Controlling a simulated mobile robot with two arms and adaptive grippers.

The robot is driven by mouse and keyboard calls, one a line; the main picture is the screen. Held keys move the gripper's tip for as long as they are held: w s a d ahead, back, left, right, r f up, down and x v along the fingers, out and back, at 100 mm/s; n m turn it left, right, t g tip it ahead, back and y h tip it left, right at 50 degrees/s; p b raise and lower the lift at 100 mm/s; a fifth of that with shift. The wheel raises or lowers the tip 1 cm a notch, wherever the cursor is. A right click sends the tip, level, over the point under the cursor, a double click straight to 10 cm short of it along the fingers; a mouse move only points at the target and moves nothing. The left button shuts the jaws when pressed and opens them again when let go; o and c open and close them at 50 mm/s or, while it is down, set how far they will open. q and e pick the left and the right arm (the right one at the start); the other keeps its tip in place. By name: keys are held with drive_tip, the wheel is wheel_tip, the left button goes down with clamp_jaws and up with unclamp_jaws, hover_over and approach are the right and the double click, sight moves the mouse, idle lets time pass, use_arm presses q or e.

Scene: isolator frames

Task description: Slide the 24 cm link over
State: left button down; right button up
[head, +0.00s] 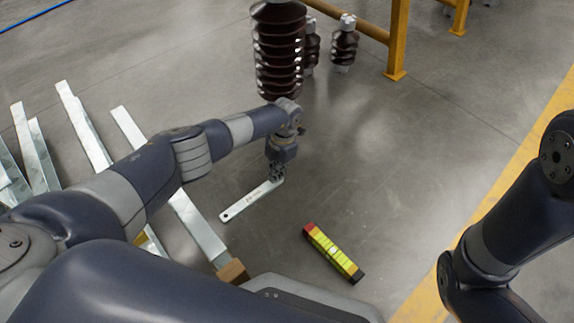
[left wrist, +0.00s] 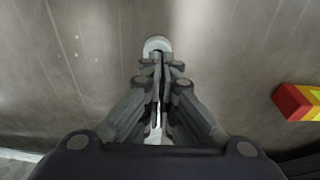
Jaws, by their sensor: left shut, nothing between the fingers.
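The link is a flat, pale metal bar (head: 247,202) with rounded ends and small dark markings, lying on the grey concrete floor. My left gripper (head: 275,177) is over its right end in the head view and hides part of that end. In the left wrist view the link's rounded end (left wrist: 157,44) shows just beyond the shut fingertips (left wrist: 159,62), and the fingers cover much of the bar. The fingers are shut with nothing between them; whether they touch the link I cannot tell. My right arm enters at the right, but its gripper is out of frame.
A yellow spirit level with red and black ends (head: 333,252) lies right of the link. Long galvanised bars (head: 84,127) lie at the left. A brown ribbed insulator (head: 279,50) stands behind my gripper, near a yellow frame (head: 396,40).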

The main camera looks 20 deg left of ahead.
use_arm(q)
drive_tip(key=shift+w+d+f+b, duration=0.15)
drive_tip(key=shift+w+d, duration=0.1)
drive_tip(key=shift+w, duration=0.15)
drive_tip(key=shift+w+d+r+b, duration=0.15)
drive_tip(key=shift+w+d, duration=0.1)
drive_tip(key=shift+w, duration=0.15)
drive_tip(key=shift+w+d+f+b, duration=0.25)
drive_tip(key=shift+w+b, duration=0.1)
drive_tip(key=shift+b, duration=0.1)
drive_tip(key=shift+w+d+b, duration=0.15)
drive_tip(key=shift+w+b, duration=0.25)
drive_tip(key=shift+w, duration=0.05)
drive_tip(key=shift+w+d+r, duration=0.15)
drive_tip(key=shift+w+r, duration=0.05)
drive_tip(key=shift+w, duration=0.05)
